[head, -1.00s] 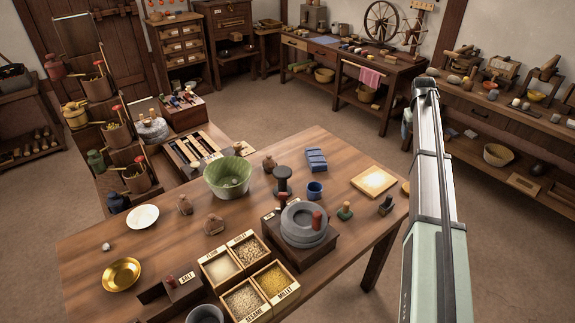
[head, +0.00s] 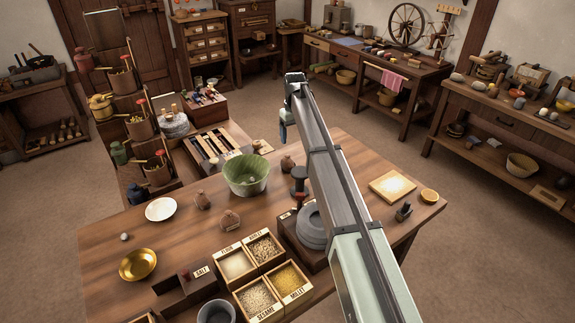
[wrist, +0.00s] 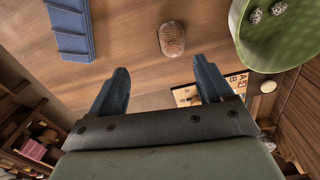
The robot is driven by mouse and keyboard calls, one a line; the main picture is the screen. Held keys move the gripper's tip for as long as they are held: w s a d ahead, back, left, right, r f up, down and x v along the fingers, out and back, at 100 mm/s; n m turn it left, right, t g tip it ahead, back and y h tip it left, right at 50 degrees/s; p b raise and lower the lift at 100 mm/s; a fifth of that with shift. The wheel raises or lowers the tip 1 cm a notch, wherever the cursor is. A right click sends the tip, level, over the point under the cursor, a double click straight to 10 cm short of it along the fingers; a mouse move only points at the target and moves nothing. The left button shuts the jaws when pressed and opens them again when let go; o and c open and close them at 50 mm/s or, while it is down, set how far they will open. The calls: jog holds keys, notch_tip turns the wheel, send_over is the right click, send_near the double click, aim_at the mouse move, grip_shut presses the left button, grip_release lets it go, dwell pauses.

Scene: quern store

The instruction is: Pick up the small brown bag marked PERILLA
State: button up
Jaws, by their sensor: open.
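Several small brown bags are on the wooden table (head: 110,240). One bag (head: 287,163) stands at the back edge, right of the green bowl (head: 246,184). Two more, a left bag (head: 202,200) and a front bag (head: 230,220), stand in front of the bowl. I cannot read which is marked PERILLA. In the wrist view, a brown bag (wrist: 172,39) lies between the blue block (wrist: 70,32) and the green bowl (wrist: 275,35), beyond my open, empty gripper (wrist: 160,68). In the head view, my gripper (head: 283,130) is above the table's back edge, near the back bag.
My arm hides part of the table, including the stone quern's (head: 312,228) right side. A dark spool-like stand (head: 299,182) stands close right of the back bag. Grain boxes (head: 262,275), a white plate (head: 160,209) and a brass bowl (head: 138,264) occupy the front and left.

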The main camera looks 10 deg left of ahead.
aim_at(288, 160)
jog(key=shift+s+a+f, duration=0.2)
jog(key=shift+s+a, duration=0.05)
jog(key=shift+a, duration=0.3)
jog(key=shift+s+a+f, duration=0.2)
jog(key=shift+a, duration=0.3)
notch_tip(288, 160, down, 13)
jog(key=shift+w+f, duration=0.1)
jog(key=shift+w, duration=0.05)
jog(key=shift+c, duration=0.2)
jog(key=c, duration=1.1)
